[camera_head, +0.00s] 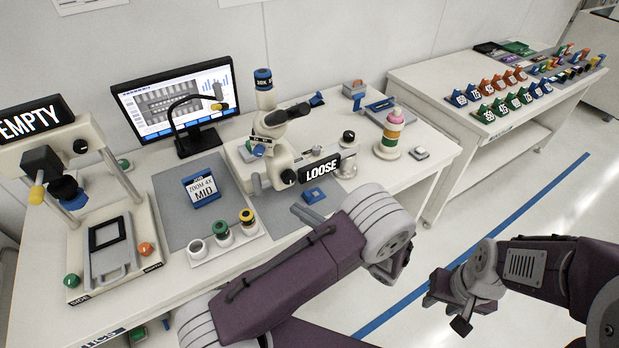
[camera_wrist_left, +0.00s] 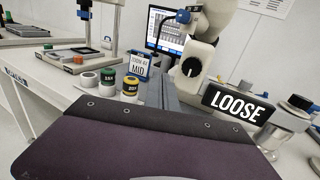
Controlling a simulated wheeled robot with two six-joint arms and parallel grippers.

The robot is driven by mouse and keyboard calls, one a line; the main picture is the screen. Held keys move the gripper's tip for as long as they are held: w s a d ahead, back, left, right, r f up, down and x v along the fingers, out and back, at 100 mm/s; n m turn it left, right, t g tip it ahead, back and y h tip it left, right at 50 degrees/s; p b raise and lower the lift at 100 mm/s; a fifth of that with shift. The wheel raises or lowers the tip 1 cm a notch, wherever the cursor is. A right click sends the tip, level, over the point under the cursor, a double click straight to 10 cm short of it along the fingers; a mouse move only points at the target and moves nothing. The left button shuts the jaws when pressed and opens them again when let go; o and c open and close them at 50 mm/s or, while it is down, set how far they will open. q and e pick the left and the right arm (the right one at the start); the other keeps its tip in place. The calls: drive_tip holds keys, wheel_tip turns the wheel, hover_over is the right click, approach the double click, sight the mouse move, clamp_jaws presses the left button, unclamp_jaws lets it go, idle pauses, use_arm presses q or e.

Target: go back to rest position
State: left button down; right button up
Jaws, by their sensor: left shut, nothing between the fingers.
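My left arm reaches in from the lower left over the front edge of the workbench. Its left gripper (camera_head: 306,213) shows only as grey fingers past the purple forearm, shut and empty, in front of the microscope (camera_head: 272,140). The rest of that hand is hidden behind the arm. In the left wrist view a purple link of mine fills the bottom, and the microscope (camera_wrist_left: 198,58) with its LOOSE sign (camera_wrist_left: 238,105) stands just beyond. My right gripper (camera_head: 447,308) hangs over the floor at the lower right, its fingers apart and empty.
The workbench (camera_head: 190,290) carries an EMPTY-signed press (camera_head: 100,150), a monitor (camera_head: 175,100), a MID card (camera_head: 202,190), several capped jars and a ringed tower (camera_head: 390,135). A side table (camera_head: 440,80) holds rows of coloured blocks. Floor between is clear.

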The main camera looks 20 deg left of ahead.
use_arm(q)
drive_tip(key=a+r+n+g, duration=0.3)
drive_tip(key=a+r+n, duration=0.1)
drive_tip(key=a+r, duration=0.15)
drive_tip(key=s+a+n+g+h, duration=0.4)
drive_tip(key=s+a+n+g, duration=0.2)
drive_tip(key=s+a, duration=0.2)
drive_tip(key=s+d+f+n+h, duration=0.3)
drive_tip(key=s+f+n+h, duration=0.15)
drive_tip(key=s+h, duration=0.35)
drive_tip(key=w+d+f+n+t+h, duration=0.2)
drive_tip(key=d+n, duration=0.1)
drive_tip(key=d, duration=0.2)
drive_tip(key=w+d+f+n+t+h, duration=0.2)
drive_tip(key=w+d+n+h, duration=0.1)
drive_tip(key=d+n, duration=0.1)
drive_tip(key=shift+d+t+h, duration=0.3)
drive_tip(key=shift+d, duration=0.5)
drive_tip(key=shift+f, duration=0.1)
